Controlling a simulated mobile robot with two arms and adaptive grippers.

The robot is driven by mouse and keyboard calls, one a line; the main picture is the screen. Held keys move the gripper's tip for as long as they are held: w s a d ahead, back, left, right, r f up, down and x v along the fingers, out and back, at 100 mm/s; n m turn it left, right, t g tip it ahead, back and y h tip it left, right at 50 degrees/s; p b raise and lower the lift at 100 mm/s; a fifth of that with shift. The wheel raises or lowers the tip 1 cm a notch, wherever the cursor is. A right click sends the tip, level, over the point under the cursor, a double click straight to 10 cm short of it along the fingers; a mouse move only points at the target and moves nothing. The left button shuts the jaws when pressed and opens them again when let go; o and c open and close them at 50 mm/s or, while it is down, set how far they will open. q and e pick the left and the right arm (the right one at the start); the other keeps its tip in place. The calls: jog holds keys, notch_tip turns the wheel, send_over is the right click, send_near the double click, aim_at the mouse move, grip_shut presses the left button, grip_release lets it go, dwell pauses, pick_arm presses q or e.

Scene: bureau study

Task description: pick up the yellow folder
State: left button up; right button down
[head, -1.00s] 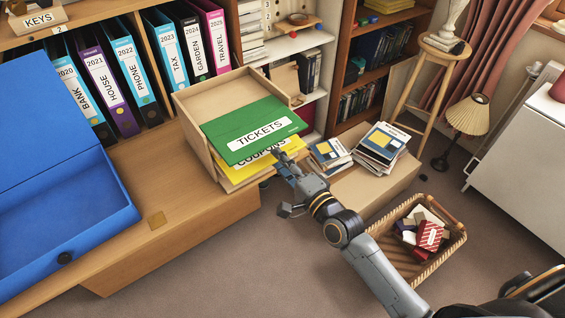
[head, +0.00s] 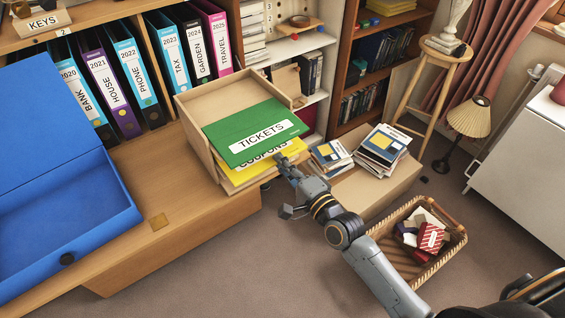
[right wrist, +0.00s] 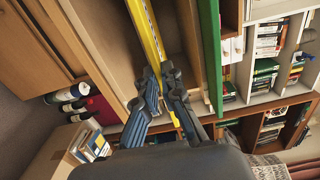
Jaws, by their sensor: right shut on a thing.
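The yellow folder (head: 292,149), labelled COUPONS, lies in the wooden tray (head: 182,108), mostly hidden under the green TICKETS folder (head: 240,123). My right gripper (head: 281,162) is at the tray's front right, at the yellow folder's edge. In the right wrist view, the yellow folder (right wrist: 146,30) runs down between the two fingers of the right gripper (right wrist: 160,88), which are shut on its edge. The green folder (right wrist: 209,45) is beside it, apart from the fingers. My left gripper is in neither view.
An open blue box (head: 60,215) stands on the desk at the left. Ring binders (head: 130,72) line the shelf behind. Books (head: 381,148) are stacked right of the tray. A wicker basket (head: 456,240) is on the floor.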

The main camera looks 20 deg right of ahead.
jog(key=shift+r, duration=0.1)
jog(key=p+v, duration=0.1)
jog(key=v, duration=0.5)
jog(key=shift+r+p, duration=0.2)
jog(key=shift+p, duration=0.15)
dwell(0.5)
jog(key=shift+s+a, duration=0.1)
